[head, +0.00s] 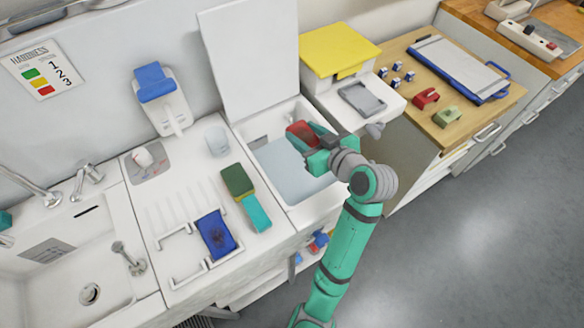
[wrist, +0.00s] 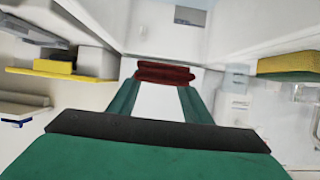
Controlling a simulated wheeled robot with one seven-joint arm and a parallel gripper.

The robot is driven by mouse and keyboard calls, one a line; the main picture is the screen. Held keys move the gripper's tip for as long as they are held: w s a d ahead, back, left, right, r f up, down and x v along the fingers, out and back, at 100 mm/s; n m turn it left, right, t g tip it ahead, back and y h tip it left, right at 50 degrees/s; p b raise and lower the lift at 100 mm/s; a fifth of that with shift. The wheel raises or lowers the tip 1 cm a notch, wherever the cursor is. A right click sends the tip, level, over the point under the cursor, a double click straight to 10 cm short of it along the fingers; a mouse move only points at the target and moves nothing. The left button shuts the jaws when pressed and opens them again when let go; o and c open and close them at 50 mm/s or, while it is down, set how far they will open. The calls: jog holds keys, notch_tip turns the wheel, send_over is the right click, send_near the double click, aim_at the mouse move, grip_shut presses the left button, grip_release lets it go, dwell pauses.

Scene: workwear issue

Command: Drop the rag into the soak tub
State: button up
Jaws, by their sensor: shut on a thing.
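The soak tub (head: 278,178) is a white basin set in the counter in the head view, with a pale blue surface inside and its white lid standing open behind it. My gripper (head: 313,146) is over the right part of the tub. It is shut on a dark red rag (head: 300,132). In the wrist view the rag (wrist: 165,72) spans between the tips of my gripper (wrist: 165,88). The rag looks to be above the pale surface; the exact height is hard to tell.
A green brush-like item (head: 238,181) and a blue piece with a dark stain (head: 215,234) lie left of the tub. A clear cup (head: 217,140) stands behind them. A yellow-topped box (head: 340,48) and grey tray (head: 362,98) stand to the right. The upright lid (head: 252,62) bounds the back.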

jog(key=o, duration=1.1)
jog(key=shift+o, duration=0.2)
jog(key=v, duration=1)
jog(key=shift+s+d, duration=0.25)
jog(key=shift+s, duration=0.1)
